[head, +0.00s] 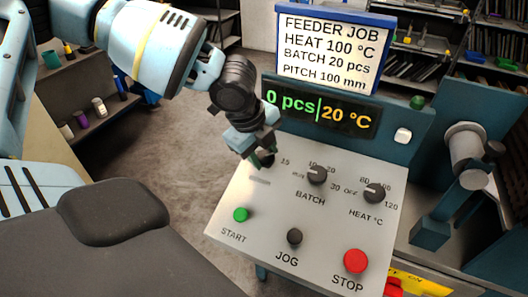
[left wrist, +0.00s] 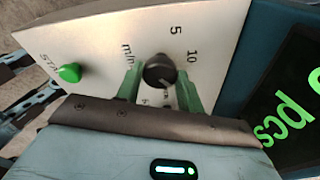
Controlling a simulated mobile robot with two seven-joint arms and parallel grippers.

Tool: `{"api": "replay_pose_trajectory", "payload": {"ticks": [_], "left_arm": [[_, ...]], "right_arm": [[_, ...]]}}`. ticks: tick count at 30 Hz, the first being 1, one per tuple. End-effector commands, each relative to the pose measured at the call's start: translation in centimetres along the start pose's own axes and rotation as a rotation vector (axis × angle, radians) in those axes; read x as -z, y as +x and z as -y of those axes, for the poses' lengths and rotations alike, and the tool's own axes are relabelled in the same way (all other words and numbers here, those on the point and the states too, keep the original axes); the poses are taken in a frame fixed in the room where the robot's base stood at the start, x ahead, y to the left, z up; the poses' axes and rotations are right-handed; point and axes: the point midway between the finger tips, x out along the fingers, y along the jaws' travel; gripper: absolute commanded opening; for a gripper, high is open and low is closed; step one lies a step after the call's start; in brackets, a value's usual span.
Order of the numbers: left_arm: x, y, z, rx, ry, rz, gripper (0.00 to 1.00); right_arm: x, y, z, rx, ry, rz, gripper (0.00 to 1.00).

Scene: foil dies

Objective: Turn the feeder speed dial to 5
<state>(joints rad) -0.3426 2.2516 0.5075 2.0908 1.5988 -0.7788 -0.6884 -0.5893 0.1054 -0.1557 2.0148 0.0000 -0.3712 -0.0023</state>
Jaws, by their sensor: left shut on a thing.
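The feeder speed dial (left wrist: 159,71) is a round dark knob on the pale sloping panel (left wrist: 110,35), with "5", "10" and "m/min" printed around it. My left gripper (left wrist: 160,88) is shut on the dial, with one green finger on each side. A light mark shows on the knob's lower part, on the side away from the "5"; its exact reading is partly hidden by the gripper. In the head view my left gripper (head: 263,160) is at the panel's upper left and covers most of the dial. My right gripper is not in view.
The batch dial (head: 316,175) and heat dial (head: 374,193) lie to the right. The green START (head: 240,214), dark JOG (head: 294,236) and red STOP (head: 355,261) buttons are below. The display (head: 318,107) reads "0 pcs" and "20 °C", under a job sign (head: 334,50).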

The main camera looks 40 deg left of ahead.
Motion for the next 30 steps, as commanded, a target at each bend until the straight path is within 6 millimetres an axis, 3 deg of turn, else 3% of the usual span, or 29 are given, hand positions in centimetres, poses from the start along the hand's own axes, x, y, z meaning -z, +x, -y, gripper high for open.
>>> {"api": "replay_pose_trajectory", "payload": {"ticks": [30], "left_arm": [[0.1,0.3,-0.4,0.153,-0.939,0.0,0.15]], "right_arm": [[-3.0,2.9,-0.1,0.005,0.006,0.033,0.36]]}}
